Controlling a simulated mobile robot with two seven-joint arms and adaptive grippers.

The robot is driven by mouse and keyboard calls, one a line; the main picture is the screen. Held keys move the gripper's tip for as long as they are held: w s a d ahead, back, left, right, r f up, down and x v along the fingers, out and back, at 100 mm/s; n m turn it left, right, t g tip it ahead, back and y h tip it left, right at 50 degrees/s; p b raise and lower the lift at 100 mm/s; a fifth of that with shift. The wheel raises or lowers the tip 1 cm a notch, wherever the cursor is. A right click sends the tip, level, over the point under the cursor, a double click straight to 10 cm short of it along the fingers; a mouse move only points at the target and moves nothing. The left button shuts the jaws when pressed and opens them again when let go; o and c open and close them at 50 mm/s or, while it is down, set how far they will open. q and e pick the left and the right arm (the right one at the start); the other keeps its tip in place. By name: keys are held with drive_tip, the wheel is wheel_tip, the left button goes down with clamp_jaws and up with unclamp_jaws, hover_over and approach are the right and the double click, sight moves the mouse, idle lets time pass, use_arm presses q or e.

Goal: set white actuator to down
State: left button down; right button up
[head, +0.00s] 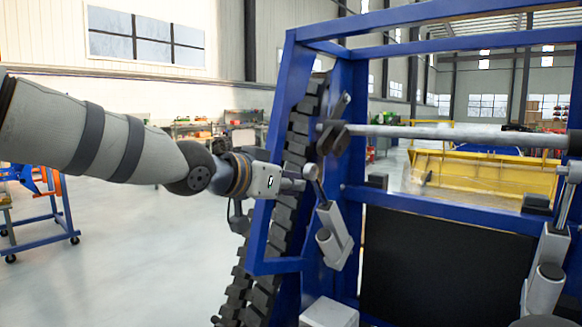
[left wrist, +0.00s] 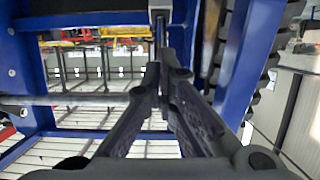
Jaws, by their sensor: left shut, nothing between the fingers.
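A white actuator (head: 335,238) with a pale cylinder body hangs tilted on the left upright of the blue frame, its thin rod reaching up and left. My left gripper (head: 309,177) is at the upper end of that rod; I cannot tell whether it touches it. In the left wrist view the fingers (left wrist: 165,88) are closed together with nothing seen between them, and a rod with a grey block (left wrist: 159,14) lies beyond the tips. A similar pale actuator (head: 546,275) stands on the right side of the frame. My right gripper is not in view.
The blue frame (head: 277,150) surrounds the work area, with a black track (head: 297,140) on its left. A grey crossbar (head: 440,132) spans it and a black panel (head: 430,268) sits below. A yellow trough (head: 485,178) stands behind. The floor at left is open.

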use_arm(q)
drive_tip(key=shift+s+a, duration=0.3)
drive_tip(key=shift+s, duration=0.15)
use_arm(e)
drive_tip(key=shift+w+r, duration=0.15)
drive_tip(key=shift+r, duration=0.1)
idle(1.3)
